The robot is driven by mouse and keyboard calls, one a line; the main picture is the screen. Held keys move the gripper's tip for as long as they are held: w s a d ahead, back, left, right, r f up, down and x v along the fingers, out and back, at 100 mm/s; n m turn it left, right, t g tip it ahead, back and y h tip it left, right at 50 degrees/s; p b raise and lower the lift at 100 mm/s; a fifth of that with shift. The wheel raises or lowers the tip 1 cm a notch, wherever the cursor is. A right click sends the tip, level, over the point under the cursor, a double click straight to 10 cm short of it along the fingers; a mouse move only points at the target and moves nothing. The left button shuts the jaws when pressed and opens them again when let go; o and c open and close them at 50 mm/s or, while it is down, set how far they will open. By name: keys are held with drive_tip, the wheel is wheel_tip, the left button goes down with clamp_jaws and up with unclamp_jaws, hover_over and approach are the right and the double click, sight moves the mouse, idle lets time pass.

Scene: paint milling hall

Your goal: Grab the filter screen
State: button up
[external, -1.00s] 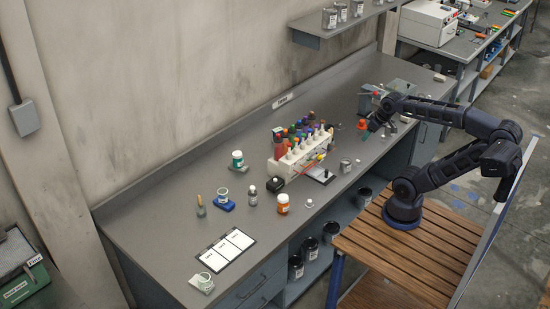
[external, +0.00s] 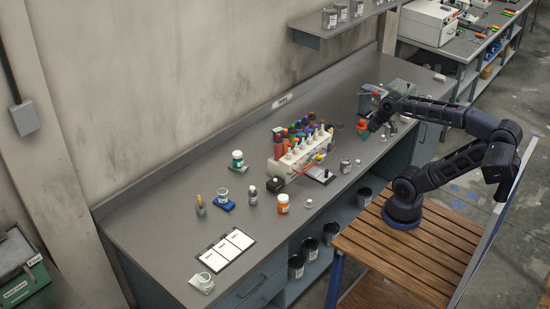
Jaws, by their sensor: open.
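My gripper (external: 369,129) is at the far right part of the grey bench, low over its top, beside a small red-topped item (external: 362,125). It is open, and nothing shows held in it. I cannot tell any filter screen for certain; the things around the gripper are too small and partly hidden by my arm. A small flat, round, dark thing (external: 339,127) lies on the bench left of the gripper, and I cannot tell what it is.
A white rack of coloured bottles (external: 290,161) stands left of the gripper. A grey machine (external: 403,88) stands behind my arm. The bench's left part holds jars and a white card sheet (external: 226,246).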

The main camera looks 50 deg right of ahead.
idle(0.3)
drive_tip(key=shift+c, duration=0.9)
drive_tip(key=shift+r, duration=0.1)
